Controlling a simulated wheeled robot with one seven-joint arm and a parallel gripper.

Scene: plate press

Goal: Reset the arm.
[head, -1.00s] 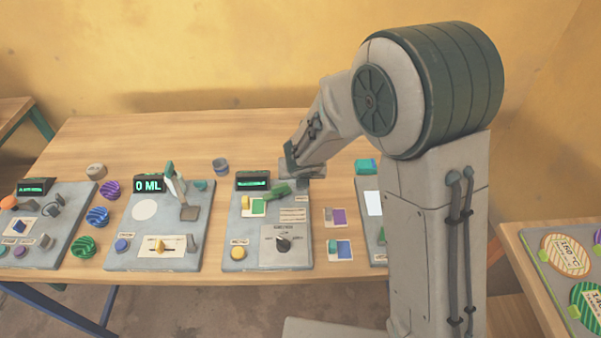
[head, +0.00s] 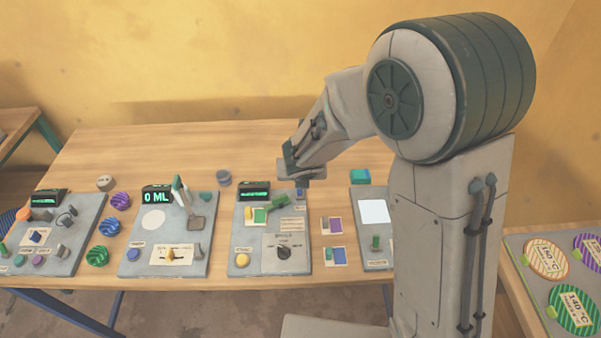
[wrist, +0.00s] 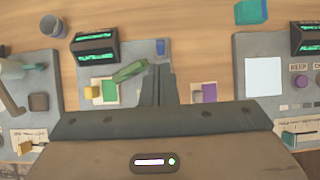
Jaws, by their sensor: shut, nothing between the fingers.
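My gripper (wrist: 158,72) is shut and empty. In the wrist view its narrow fingers point over the panel with the green and yellow blocks. In the head view my gripper (head: 302,176) hangs above the back right corner of that panel (head: 255,265). The fingertips are small in the head view, and nothing shows held in them. The green lever (wrist: 130,72) lies to the left of the fingers in the wrist view, apart from them.
The wooden table (head: 200,150) bears several grey panels. One has a "0 ML" display (head: 157,197) and an upright lever (head: 181,190). A side table at right holds temperature discs (head: 575,310).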

